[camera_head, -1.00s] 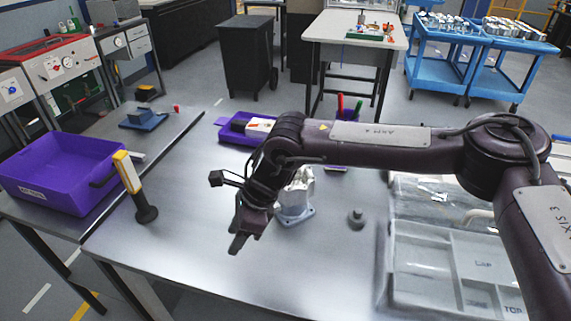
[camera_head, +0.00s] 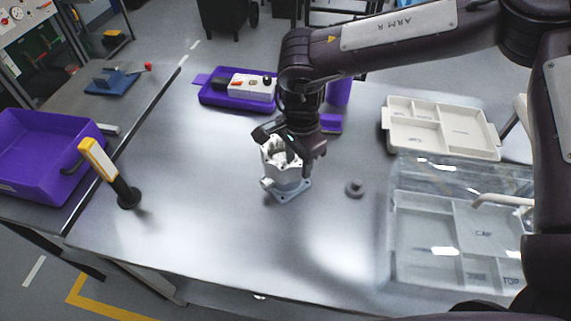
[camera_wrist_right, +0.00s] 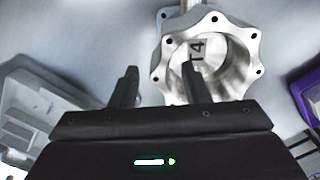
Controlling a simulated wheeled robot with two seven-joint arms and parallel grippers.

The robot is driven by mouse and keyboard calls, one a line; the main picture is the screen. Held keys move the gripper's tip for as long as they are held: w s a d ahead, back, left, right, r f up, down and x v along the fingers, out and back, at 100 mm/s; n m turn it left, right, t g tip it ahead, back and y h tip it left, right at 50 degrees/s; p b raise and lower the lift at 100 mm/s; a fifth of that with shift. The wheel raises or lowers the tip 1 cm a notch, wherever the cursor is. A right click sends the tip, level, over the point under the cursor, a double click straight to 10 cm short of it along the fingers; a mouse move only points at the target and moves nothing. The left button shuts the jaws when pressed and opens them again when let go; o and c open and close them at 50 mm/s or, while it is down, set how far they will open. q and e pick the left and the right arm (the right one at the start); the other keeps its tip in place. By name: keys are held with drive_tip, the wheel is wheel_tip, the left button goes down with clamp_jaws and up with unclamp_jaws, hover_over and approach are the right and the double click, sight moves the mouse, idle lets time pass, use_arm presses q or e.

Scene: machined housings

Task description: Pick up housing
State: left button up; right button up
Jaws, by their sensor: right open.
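The housing (camera_head: 284,178) is a silvery machined part with a square flange, standing upright on the grey table. My right gripper (camera_head: 305,160) is at its top, partly hiding it in the head view. In the right wrist view the housing (camera_wrist_right: 240,62) shows its open, lobed rim from above, with "T4" marked inside. My right gripper (camera_wrist_right: 160,85) is open there. One finger overlaps the housing's bore and the other is outside it, to the left. I cannot tell whether either finger touches the housing. My left gripper is not in view.
A purple tray (camera_head: 240,103) is behind. White compartment trays (camera_head: 445,125) are at right. A yellow-and-black post (camera_head: 110,172) and a purple bin (camera_head: 45,150) are at left. The front table is clear.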

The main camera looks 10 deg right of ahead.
drive_tip(key=shift+w+f, duration=0.1)
drive_tip(key=shift+f, duration=1.3)
clamp_jaws()
drive_tip(key=shift+r, duration=0.15)
